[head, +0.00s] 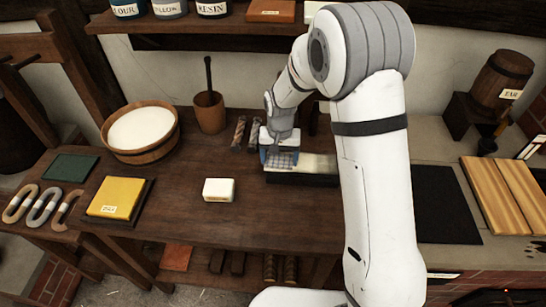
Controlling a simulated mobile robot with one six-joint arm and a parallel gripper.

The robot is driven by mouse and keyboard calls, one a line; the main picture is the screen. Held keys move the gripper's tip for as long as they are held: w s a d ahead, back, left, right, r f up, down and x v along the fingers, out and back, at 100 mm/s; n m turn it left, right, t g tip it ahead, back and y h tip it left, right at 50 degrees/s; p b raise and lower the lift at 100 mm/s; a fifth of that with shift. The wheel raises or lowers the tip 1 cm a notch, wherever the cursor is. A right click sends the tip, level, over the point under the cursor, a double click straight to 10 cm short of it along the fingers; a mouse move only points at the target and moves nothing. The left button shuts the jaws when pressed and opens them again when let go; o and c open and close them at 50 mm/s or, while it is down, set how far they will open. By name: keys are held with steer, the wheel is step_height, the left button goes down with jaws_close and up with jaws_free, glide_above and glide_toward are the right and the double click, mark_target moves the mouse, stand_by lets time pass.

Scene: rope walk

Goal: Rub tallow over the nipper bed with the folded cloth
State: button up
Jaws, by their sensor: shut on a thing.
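My gripper (279,148) points down over the left end of a long low block with a pale top and dark sides, which looks like the nipper bed (316,164). My gripper is shut on a greyish checked piece, apparently the folded cloth (284,160). The cloth is at the bed's top surface; I cannot tell if it presses on it. My arm hides the bed's right end. A white block (219,189) with a small unreadable label, possibly the tallow, lies on the bench left of the bed.
A wooden tub (150,152) of white stuff and a mortar (209,113) with a pestle stand at the back left. A yellow block (116,196) lies on a dark board at the front left. Labelled pots (170,8) stand on the shelf above. The bench front centre is clear.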

mark_target(266, 163)
steer(key=shift+d+r, duration=0.15)
steer(key=shift+d, duration=1.75)
steer(key=shift+d+f+b, duration=0.15)
steer(key=shift+d+b, duration=0.3)
steer(key=shift+d, duration=1.6)
steer(key=shift+d+f+b, duration=0.1)
steer(key=shift+d+b, duration=0.35)
steer(key=shift+d, duration=1.6)
steer(key=shift+d+r, duration=0.2)
steer(key=shift+d, duration=2.95)
steer(key=shift+s+f+b, duration=0.1)
steer(key=shift+s+b, duration=0.4)
steer(key=shift+s, duration=0.4)
steer(key=shift+a, duration=5.5)
steer(key=shift+a+b, duration=0.4)
steer(key=shift+a, duration=5.15)
